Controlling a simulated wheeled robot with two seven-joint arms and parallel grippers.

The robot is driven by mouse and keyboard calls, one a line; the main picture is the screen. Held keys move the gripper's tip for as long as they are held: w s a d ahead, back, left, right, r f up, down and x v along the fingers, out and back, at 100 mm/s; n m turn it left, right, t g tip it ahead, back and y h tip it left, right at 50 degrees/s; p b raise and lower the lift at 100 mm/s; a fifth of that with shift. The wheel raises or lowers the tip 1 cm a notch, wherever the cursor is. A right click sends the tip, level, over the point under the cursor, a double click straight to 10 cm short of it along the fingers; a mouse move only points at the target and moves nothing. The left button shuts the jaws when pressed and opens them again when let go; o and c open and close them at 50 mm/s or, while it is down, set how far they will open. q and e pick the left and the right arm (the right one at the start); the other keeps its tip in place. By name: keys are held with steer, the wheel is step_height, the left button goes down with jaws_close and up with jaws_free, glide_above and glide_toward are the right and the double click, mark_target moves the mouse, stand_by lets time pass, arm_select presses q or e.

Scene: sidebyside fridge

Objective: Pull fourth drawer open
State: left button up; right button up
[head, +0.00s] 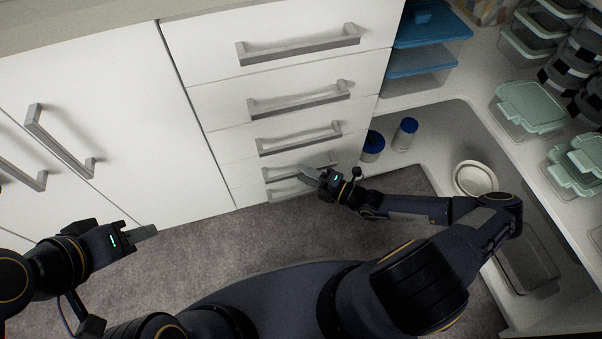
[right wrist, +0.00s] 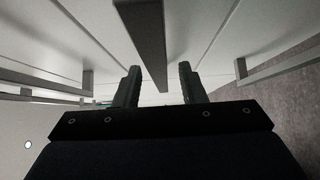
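The fourth drawer's grey bar handle (head: 283,170) is low in the white drawer stack, and the drawer looks closed. My right gripper (head: 309,173) is at the right part of this handle and partly covers it. In the right wrist view the two fingers of my right gripper (right wrist: 158,84) are apart. A grey handle bar (right wrist: 146,40) runs down the picture into the gap between them, with space visible on both sides. I cannot tell whether a finger touches it. My left gripper (head: 146,233) points right over the floor, away from the drawers; its finger gap is not clear.
The third drawer's handle (head: 300,138) is just above, and the lowest handle (head: 287,190) just below. A white cupboard door (head: 110,110) is at left. An open compartment with a white bowl (head: 475,179) and blue-lidded jars (head: 405,134) is at right. The grey floor (head: 240,235) before the drawers is clear.

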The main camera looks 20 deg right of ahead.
steer(key=shift+x, duration=0.9)
jaws_close()
